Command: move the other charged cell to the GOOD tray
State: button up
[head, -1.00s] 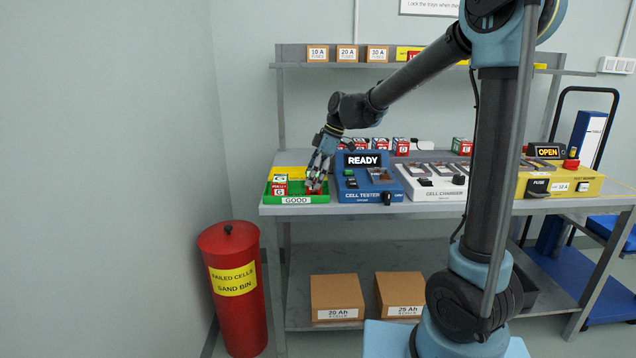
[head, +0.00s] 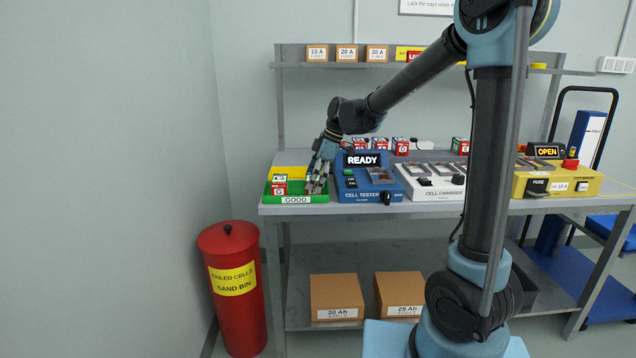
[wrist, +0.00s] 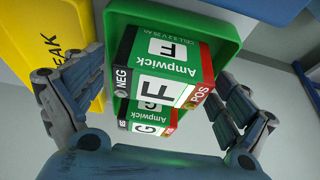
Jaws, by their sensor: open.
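The green GOOD tray (head: 296,199) sits at the left front of the bench. A cell marked G (head: 280,188) stands in its left part; it also shows in the wrist view (wrist: 143,127). A green, red and black cell marked F (wrist: 163,85) is in the tray beside the G cell. My gripper (head: 317,188) is low over the tray's right part. In the wrist view my gripper's fingers (wrist: 165,75) are spread, one on each side of the F cell, with visible gaps. In the head view the fingers largely hide the F cell.
A yellow tray (head: 290,171) lies behind the GOOD tray. The blue cell tester (head: 366,186), showing READY, stands close to the right. Further right are the white charger (head: 430,193) and a yellow tester (head: 530,184) showing OPEN. Several cells (head: 400,146) stand behind.

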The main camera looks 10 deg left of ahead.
jog(key=v, duration=1.2)
jog(key=s+d+f+m+t, duration=0.15)
jog(key=s+d+m, duration=0.35)
jog(key=d, duration=0.6)
jog(key=s+d+f+m+t+h, duration=0.1)
jog(key=s+d+f+m+h, duration=0.1)
jog(key=s+d+f+m, duration=0.5)
jog(key=s+d+f+m+t+h, duration=0.1)
jog(key=s+d+f+m, duration=0.7)
jog(key=d, duration=1)
jog(key=s+f+h, duration=0.1)
jog(key=s+f, duration=0.3)
jog(key=s, duration=0.1)
jog(key=shift+m, duration=0.3)
